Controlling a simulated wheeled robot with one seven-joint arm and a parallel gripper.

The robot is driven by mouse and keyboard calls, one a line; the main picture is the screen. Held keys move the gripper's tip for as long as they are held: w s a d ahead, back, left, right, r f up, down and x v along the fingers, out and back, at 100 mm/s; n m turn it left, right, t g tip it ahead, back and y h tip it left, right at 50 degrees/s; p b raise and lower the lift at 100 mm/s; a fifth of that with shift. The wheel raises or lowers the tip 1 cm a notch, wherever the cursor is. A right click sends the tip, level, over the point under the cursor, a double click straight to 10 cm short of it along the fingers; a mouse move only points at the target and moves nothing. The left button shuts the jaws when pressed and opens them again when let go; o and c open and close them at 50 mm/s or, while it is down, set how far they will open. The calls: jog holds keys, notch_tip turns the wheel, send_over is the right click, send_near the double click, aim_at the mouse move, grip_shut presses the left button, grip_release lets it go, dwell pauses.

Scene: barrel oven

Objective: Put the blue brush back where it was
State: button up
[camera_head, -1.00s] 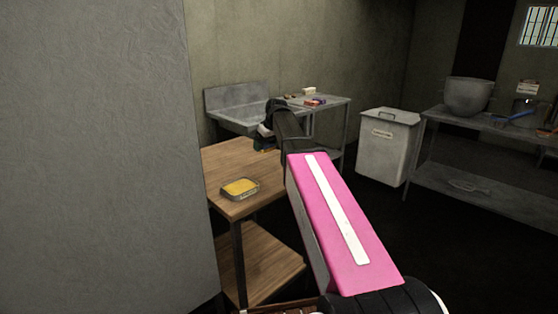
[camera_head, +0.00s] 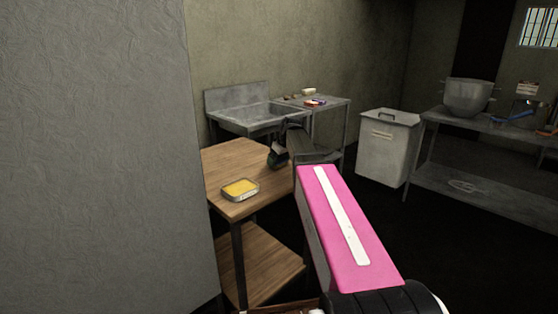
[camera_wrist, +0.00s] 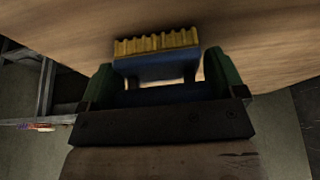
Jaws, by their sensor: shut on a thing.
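The blue brush (camera_wrist: 155,66) with yellow bristles is between the green fingers of my gripper (camera_wrist: 163,78) in the wrist view. My gripper is shut on its blue body, and the bristles point away from the palm. The wooden table (camera_head: 228,158) fills much of the wrist view beyond the brush. In the head view my gripper (camera_head: 278,157) is over the table's right part, beyond the yellow-filled tray. The brush is too dark and small to make out there. I cannot tell whether it touches the tabletop.
A shallow tray with yellow contents (camera_head: 240,189) sits on the table's near part. Behind stand a metal sink (camera_head: 237,103) and a side table with small items. A lidded bin (camera_head: 388,150) and a metal shelf with a pot (camera_head: 468,97) stand right. A grey wall fills the left.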

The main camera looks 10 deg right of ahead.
jog(key=o, duration=0.6)
jog(key=shift+f, duration=0.1)
jog(key=v, duration=1.2)
